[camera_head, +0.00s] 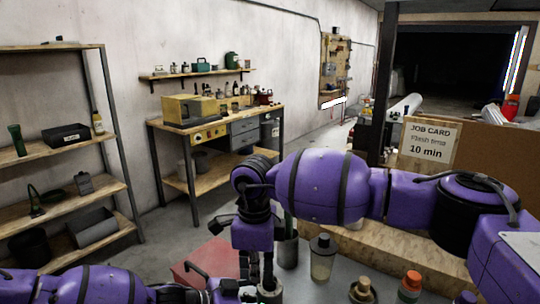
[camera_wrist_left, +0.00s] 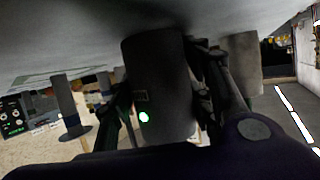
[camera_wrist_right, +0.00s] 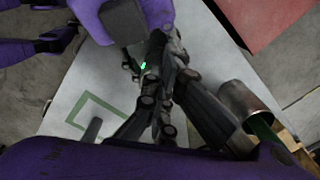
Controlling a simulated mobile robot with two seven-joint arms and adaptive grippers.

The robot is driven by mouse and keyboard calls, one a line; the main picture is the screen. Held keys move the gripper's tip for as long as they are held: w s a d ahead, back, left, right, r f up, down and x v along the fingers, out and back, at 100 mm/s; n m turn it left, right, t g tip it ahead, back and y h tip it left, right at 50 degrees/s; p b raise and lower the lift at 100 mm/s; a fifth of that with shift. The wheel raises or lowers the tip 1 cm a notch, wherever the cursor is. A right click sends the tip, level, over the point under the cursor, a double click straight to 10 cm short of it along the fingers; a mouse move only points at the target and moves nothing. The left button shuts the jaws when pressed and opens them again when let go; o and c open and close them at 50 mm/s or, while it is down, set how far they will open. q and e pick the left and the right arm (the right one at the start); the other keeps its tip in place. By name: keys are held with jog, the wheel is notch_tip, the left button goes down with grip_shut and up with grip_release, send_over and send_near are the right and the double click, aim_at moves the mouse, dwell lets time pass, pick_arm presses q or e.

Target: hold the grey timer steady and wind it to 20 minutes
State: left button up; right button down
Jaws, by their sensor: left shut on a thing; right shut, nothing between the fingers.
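The grey timer (camera_wrist_left: 158,70) is a plain cylinder with a small green light, seen in the left wrist view. My left gripper (camera_wrist_left: 165,95) is shut on it, one finger on each side. In the head view my left gripper (camera_head: 226,290) is low at the bottom edge. My right gripper (camera_head: 262,274) points down close beside it, shut and empty. In the right wrist view the right fingers (camera_wrist_right: 168,50) are over the timer's place and cover most of it; a green light shows beside them. I cannot tell whether they touch it. The dial setting is not readable.
A job card (camera_head: 430,141) reads "10 min" on a brown board. A red box (camera_head: 205,262) is left of the grippers. A jar (camera_head: 322,258) and an orange-capped bottle (camera_head: 410,285) stand to the right. A green square outline (camera_wrist_right: 75,110) marks the grey tabletop.

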jog(key=shift+s+d+f, duration=0.25)
jog(key=shift+f, duration=0.35)
jog(key=shift+w, duration=0.4)
jog(key=shift+w+d, duration=0.1)
jog(key=shift+w, duration=0.35)
jog(key=shift+w+r, duration=0.1)
jog(key=shift+r, duration=0.05)
jog(key=shift+w+r, duration=0.15)
jog(key=shift+w, duration=0.05)
notch_tip(320, 180, up, 6)
jog(key=shift+a, duration=0.45)
dwell(0.4)
